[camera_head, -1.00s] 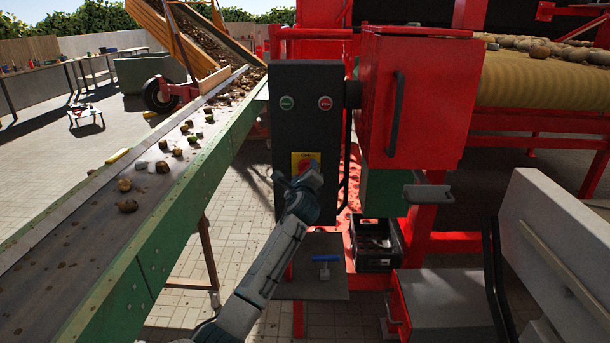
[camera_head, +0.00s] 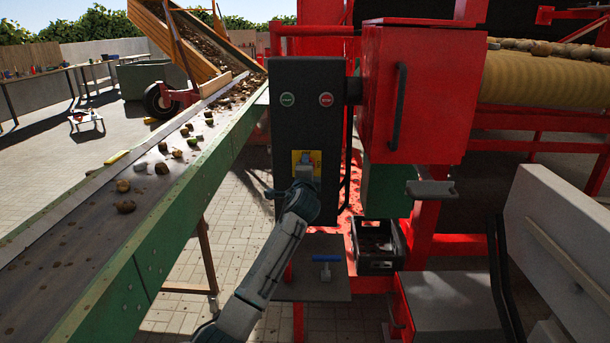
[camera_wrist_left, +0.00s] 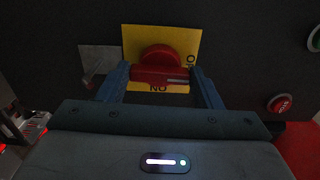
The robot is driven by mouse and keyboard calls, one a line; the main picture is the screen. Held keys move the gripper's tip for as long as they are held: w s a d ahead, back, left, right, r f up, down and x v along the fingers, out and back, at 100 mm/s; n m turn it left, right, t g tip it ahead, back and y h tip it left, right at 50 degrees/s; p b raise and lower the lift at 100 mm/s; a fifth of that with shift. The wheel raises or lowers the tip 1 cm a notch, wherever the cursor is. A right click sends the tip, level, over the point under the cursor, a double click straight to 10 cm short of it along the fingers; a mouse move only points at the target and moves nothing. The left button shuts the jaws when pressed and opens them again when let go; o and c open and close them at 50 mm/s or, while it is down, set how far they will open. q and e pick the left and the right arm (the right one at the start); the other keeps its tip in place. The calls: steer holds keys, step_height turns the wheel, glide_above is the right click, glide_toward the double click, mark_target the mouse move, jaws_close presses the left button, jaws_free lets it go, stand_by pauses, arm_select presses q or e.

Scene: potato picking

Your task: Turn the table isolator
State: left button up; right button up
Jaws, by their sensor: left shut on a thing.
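The table isolator is a red rotary knob (camera_wrist_left: 160,58) on a yellow plate (camera_head: 313,156), low on a black control box (camera_head: 310,110). In the wrist view, the knob's red grip bar lies across the picture between my two blue fingers. Letters show at the plate's lower and right edges. My left gripper (camera_head: 304,172) is shut on the knob, with a finger at each end of the bar; it also shows in the left wrist view (camera_wrist_left: 162,80). In the head view my gripper hides most of the knob. My right gripper is not in view.
A green button (camera_head: 287,99) and a red stop button (camera_head: 326,100) sit above the isolator. A conveyor (camera_head: 90,225) with scattered potatoes runs along the left. A red cabinet (camera_head: 435,90) stands close on the right, and a black crate (camera_head: 376,262) is below.

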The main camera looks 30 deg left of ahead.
arm_select(q)
steer(key=shift+f+n, duration=0.15)
steer(key=shift+n, duration=0.15)
steer(key=o, duration=1)
steer(key=b+v, duration=0.2)
steer(key=v, duration=0.9)
steer(key=shift+a, duration=0.1)
